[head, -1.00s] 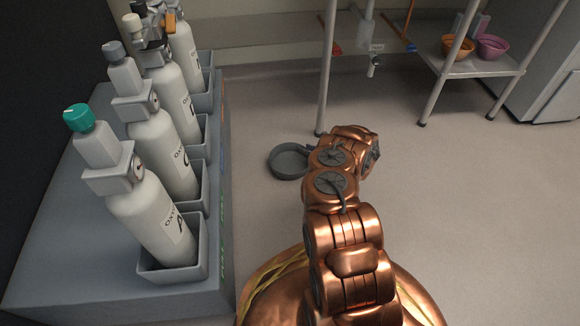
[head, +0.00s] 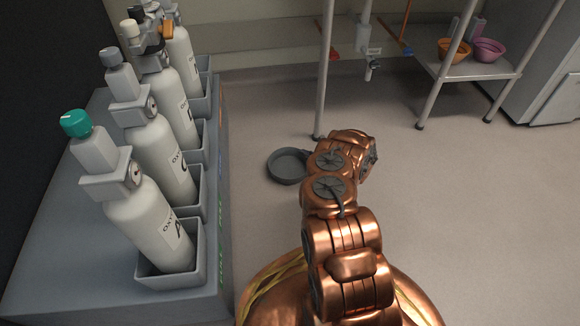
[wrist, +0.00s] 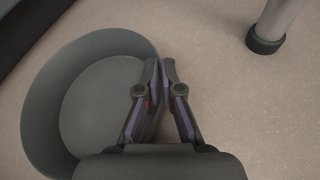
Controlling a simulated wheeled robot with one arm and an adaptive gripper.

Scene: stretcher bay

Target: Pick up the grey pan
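The grey pan (head: 287,168) is a round, shallow pan in the middle of the head view, low by the floor. Whether it touches the floor I cannot tell. In the wrist view the pan (wrist: 95,100) fills the left side. My gripper (wrist: 162,64) is at the pan's right edge, with its two fingertips drawn almost together. The left finger overlaps the pan and the right finger lies just outside, with the pan's edge between them. In the head view my arm hides most of the gripper and the pan's right side.
Oxygen cylinders (head: 150,190) stand in a grey rack (head: 75,235) on the left. A metal post (head: 322,90) meets the floor just behind the pan. A low shelf (head: 475,68) with an orange bowl (head: 453,50) and a pink bowl (head: 488,50) is back right. The right floor is clear.

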